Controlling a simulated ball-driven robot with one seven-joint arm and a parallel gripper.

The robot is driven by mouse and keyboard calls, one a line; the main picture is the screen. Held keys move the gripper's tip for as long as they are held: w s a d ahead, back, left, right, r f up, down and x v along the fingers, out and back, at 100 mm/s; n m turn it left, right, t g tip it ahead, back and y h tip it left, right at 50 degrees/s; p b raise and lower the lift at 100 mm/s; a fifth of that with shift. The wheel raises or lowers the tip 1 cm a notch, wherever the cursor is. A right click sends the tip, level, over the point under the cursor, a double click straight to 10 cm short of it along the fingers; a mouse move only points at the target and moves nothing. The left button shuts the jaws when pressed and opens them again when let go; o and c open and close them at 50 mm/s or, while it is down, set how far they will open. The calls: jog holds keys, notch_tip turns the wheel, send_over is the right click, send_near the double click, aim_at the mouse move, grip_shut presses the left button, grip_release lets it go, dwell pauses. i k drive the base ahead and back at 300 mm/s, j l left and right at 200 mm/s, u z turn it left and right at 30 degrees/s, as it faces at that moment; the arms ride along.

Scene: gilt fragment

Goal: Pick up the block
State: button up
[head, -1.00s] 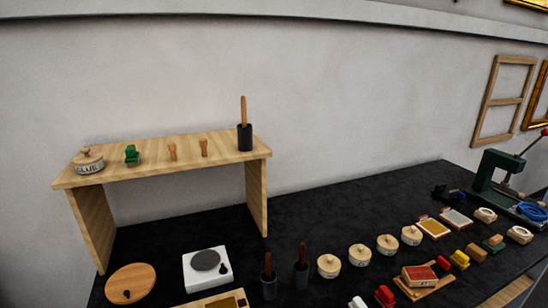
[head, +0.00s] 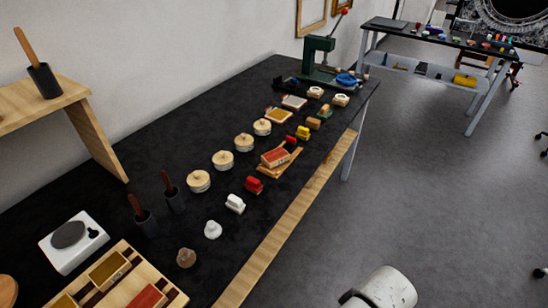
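Several small block-like pieces lie on the black workbench (head: 150,165) in the head view, and I cannot tell which one is the task's block. They include a plain tan block (head: 313,124), a yellow piece (head: 303,132), a red piece (head: 254,185), a white piece (head: 235,203) and a green-and-wood piece (head: 324,111). A larger red-and-tan block (head: 274,157) rests on a wooden board. My gripper is not in view; a white rounded part, apparently my arm, shows at the bottom right.
Several round lidded pots (head: 222,160) form a row. Dark cups with wooden handles, a white scale (head: 74,242) and a wooden tray (head: 177,297) stand nearer. A green press (head: 318,58) is at the far end. Open grey floor (head: 440,190) lies right; another table (head: 440,45) stands beyond.

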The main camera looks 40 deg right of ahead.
aim_at(275, 158)
jog(key=i+l+u, duration=0.2)
jog(key=l, duration=0.15)
jog(key=i+l+u, duration=0.2)
jog(key=l, duration=0.15)
jog(key=l+u, duration=0.2)
jog(key=l, duration=0.2)
jog(key=l+u, duration=0.25)
jog(key=l, duration=0.15)
jog(key=i, duration=0.05)
